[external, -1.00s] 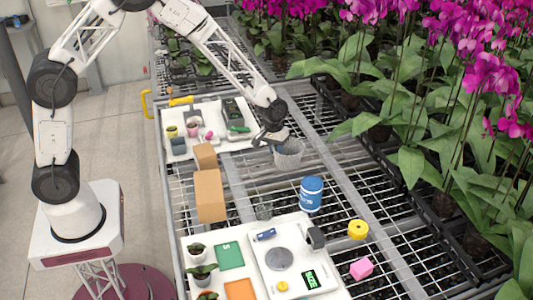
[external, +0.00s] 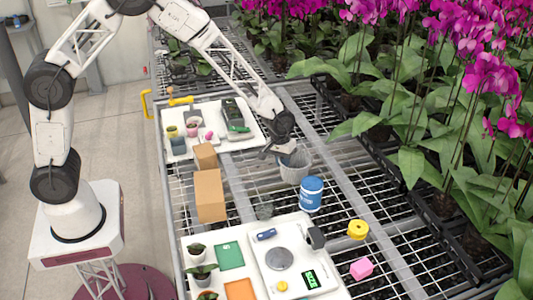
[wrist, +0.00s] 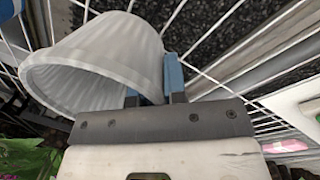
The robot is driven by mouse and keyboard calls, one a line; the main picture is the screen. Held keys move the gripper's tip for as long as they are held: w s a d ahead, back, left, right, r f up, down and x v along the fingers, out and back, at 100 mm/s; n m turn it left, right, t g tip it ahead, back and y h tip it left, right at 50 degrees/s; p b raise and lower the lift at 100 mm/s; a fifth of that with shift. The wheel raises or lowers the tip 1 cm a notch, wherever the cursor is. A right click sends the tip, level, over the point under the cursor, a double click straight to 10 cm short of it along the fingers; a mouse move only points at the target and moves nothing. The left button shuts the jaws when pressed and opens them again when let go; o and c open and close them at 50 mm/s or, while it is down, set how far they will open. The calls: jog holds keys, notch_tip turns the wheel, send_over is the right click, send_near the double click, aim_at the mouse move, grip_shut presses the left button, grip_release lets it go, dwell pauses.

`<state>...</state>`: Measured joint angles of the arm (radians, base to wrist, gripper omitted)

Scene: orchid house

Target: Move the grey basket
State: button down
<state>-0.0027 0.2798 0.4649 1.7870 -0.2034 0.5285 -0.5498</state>
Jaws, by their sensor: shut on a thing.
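The grey basket (external: 296,169), a pale ribbed tapering tub, is beside the blue tub in the external view. In the wrist view the basket (wrist: 95,62) lies tilted across the picture, its wide open mouth to the lower left. My gripper (external: 284,151) is at the basket's upper left edge. In the wrist view my gripper (wrist: 155,86) has its two blue-tipped fingers at the basket's right side, shut on its wall. One finger is partly hidden by the basket. I cannot tell how far the basket is above the wire bench.
A blue tub (external: 311,194) stands very close in front of the basket. Brown boxes (external: 209,196) stand to the left. A white tray (external: 180,150) with small pots is behind left; a scale (external: 290,265) is in front. Orchids (external: 440,120) line the right.

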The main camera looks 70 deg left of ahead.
jog(key=shift+s+d+f, duration=0.1)
jog(key=shift+d, duration=0.1)
jog(key=c, duration=1.1)
grip_release()
jog(key=shift+r, duration=0.2)
jog(key=shift+s+a+r, duration=0.1)
jog(key=shift+a+r, duration=0.05)
jog(key=shift+r, duration=1.05)
jog(key=shift+s+a+r, duration=0.1)
jog(key=shift+r, duration=1.05)
jog(key=shift+s+a+r, duration=0.1)
jog(key=shift+a+r, duration=0.05)
jog(key=shift+r, duration=1.25)
